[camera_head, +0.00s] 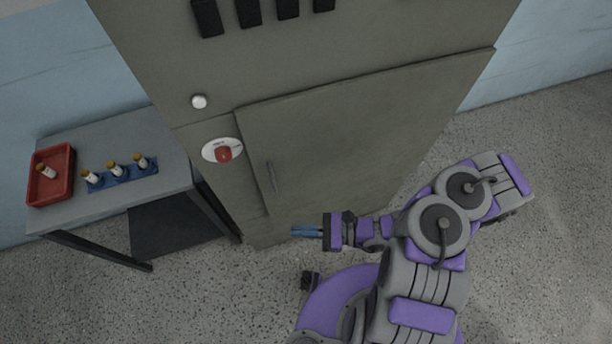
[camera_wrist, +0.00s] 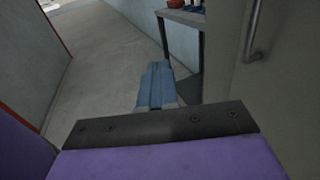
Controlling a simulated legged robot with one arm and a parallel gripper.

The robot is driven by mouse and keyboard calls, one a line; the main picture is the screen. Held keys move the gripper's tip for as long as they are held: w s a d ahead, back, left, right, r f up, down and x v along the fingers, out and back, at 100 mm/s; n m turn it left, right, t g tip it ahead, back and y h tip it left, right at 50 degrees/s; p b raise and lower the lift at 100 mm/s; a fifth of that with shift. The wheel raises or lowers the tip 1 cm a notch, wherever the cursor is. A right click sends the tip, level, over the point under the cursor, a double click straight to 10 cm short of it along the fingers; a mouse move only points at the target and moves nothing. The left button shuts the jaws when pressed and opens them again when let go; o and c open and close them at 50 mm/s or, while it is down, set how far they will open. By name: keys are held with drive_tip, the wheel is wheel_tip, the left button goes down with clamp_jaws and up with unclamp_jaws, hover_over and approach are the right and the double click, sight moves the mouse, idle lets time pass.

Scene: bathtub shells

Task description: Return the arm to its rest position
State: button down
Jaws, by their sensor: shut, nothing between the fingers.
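My gripper (camera_head: 306,231) is shut and empty. In the head view its blue fingers point left, in front of the lower part of the grey cabinet and apart from the handle. My purple and grey arm is folded at the lower right of that view. In the wrist view the shut blue fingers (camera_wrist: 155,86) lie side by side, with floor beyond them.
A tall grey cabinet (camera_head: 350,140) with a closed door, a vertical handle (camera_head: 271,176) and a red switch (camera_head: 224,153) stands ahead. Left of it, a table (camera_head: 75,215) holds a red tray (camera_head: 66,160) and a blue rack (camera_head: 122,181) with bottles. The speckled floor (camera_head: 200,290) is clear at lower left.

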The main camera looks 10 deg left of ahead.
wheel_tip(320, 180, up, 16)
drive_tip(key=d+f+n+g+h, duration=0.1)
drive_tip(key=d+n+g+h, duration=0.35)
drive_tip(key=n, duration=0.85)
drive_tip(key=s+d+r+n+t+h, duration=0.1)
drive_tip(key=s+d+r+t+h, duration=0.1)
drive_tip(key=d+r+h, duration=0.4)
drive_tip(key=s+d+r+n+t+h, duration=0.2)
drive_tip(key=s+d+r+t+h, duration=0.1)
drive_tip(key=s+d+r+h, duration=0.2)
drive_tip(key=d+r+h, duration=0.2)
drive_tip(key=d+r, duration=0.1)
drive_tip(key=d, duration=0.1)
drive_tip(key=shift+s+d+r, duration=0.2)
drive_tip(key=shift+d+r, duration=0.05)
drive_tip(key=shift+r, duration=0.05)
